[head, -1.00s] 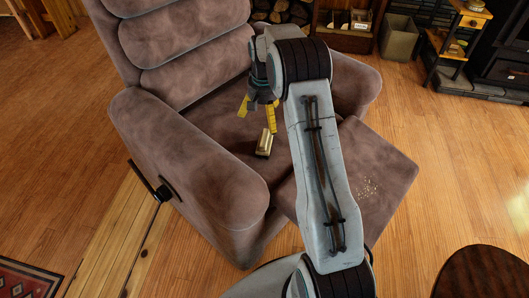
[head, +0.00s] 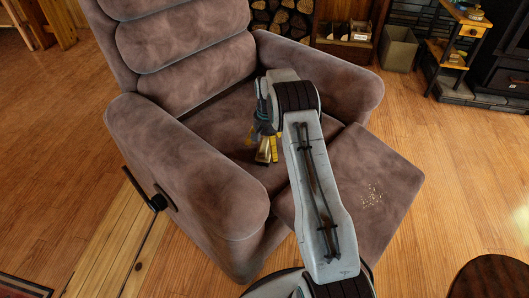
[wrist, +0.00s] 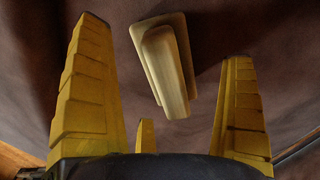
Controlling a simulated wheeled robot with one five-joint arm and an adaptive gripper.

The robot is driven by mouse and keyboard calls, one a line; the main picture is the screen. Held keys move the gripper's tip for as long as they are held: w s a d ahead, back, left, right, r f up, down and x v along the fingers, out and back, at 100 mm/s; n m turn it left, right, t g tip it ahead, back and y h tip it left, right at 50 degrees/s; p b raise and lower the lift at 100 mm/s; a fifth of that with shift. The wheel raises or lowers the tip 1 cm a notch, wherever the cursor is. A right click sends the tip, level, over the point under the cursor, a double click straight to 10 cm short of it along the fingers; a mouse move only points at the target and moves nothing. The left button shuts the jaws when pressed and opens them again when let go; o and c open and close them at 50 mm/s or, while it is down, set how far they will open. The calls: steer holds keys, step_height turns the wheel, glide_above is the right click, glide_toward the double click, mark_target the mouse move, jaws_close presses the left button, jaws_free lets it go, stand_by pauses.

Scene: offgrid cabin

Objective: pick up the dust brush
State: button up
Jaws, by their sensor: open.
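The dust brush (head: 263,157) is a small pale wooden block with a raised handle, lying on the seat of the brown recliner (head: 215,125). My gripper (head: 263,145) is just above it in the head view and partly hides it. In the wrist view the brush (wrist: 165,65) lies between the open yellow fingers of my gripper (wrist: 164,45), with its handle tilted a little. A gap shows between each finger and the brush; neither finger touches it. The gripper holds nothing.
The recliner's padded armrests (head: 185,165) rise on both sides of the seat. Pale crumbs (head: 372,194) lie on its footrest. A side lever (head: 157,202) sticks out at the left. A grey bin (head: 400,49) and stove (head: 500,60) stand behind at the right.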

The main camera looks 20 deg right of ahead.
mark_target(268, 152)
steer(key=shift+d+f+b, duration=0.1)
steer(key=shift+f+b, duration=0.55)
steer(key=shift+f, duration=1.25)
steer(key=shift+c, duration=0.2)
steer(key=c, duration=1.3)
steer(key=shift+r, duration=0.1)
steer(key=shift+r+p, duration=0.45)
steer(key=shift+r, duration=0.35)
step_height(268, 152, up, 2)
steer(key=shift+r+p, duration=0.2)
steer(key=shift+p, duration=0.3)
steer(key=s+d+r+p, duration=0.1)
steer(key=s+d+r, duration=0.1)
steer(key=s+d+r+p, duration=0.1)
steer(key=s+d+r, duration=0.1)
steer(key=s+d, duration=0.1)
steer(key=s+d+r+p, duration=0.1)
steer(key=s+d+r, duration=0.2)
steer(key=shift+d, duration=0.25)
